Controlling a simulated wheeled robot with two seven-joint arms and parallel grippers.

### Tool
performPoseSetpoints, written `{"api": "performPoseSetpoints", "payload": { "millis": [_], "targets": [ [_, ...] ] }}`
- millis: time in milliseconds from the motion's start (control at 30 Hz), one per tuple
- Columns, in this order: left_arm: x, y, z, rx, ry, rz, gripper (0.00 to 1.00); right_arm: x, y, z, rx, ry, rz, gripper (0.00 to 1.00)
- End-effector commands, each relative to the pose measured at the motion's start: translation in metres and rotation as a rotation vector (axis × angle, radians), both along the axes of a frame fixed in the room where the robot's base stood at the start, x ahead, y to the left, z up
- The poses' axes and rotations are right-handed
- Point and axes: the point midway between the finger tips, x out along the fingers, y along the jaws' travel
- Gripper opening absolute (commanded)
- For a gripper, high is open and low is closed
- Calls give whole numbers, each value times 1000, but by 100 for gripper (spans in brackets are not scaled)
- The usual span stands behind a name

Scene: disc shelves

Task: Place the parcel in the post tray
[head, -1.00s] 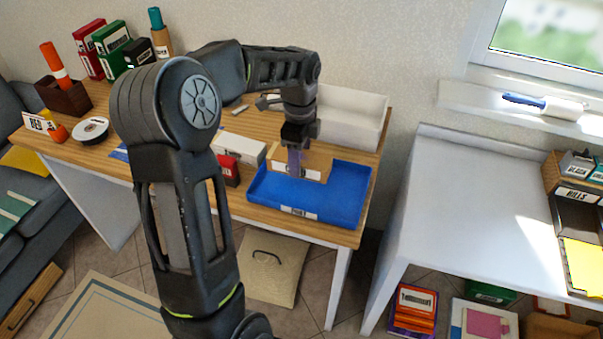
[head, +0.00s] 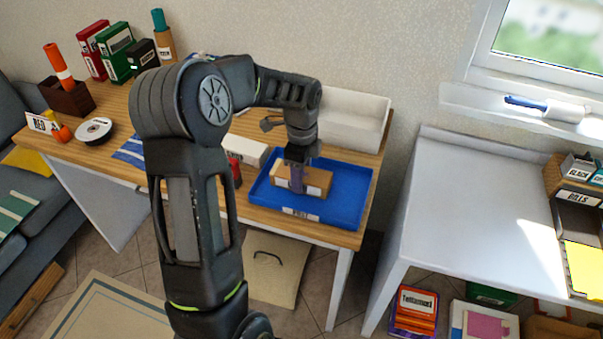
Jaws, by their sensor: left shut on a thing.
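The parcel (head: 318,181) is a brown box with a pale label. It lies within the rim of the blue post tray (head: 348,205), toward the tray's left and back part. The tray stands on the wooden desk and has a white label reading POST on its front wall. My left gripper (head: 297,186) reaches down over the tray, shut on the parcel. Whether the parcel's underside touches the tray floor cannot be told. My right gripper is not in view.
A white open box (head: 350,118) stands behind the tray. A white box (head: 249,150) and a red object (head: 235,171) are left of it. Binders (head: 112,52) and a disc (head: 93,131) are farther left.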

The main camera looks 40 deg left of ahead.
Motion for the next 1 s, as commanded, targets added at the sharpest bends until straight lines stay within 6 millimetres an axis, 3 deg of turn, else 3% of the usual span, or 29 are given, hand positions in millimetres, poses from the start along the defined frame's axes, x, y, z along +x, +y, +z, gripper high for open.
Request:
{"api": "performPoseSetpoints", "payload": {
  "millis": [100, 133, 367, 767, 1000],
  "targets": [
    [0, 0, -4, 0, 0, 0, 5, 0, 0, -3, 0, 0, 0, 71],
    [0, 0, -3, 0, 0, 0, 54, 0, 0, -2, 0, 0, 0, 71],
    [0, 0, -3, 0, 0, 0, 73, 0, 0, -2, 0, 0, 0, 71],
    [0, 0, 4, 0, -1, 0, 74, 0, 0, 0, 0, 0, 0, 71],
    [2, 0, 38, 2, -5, -1, 74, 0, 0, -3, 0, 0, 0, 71]
  ]
}}
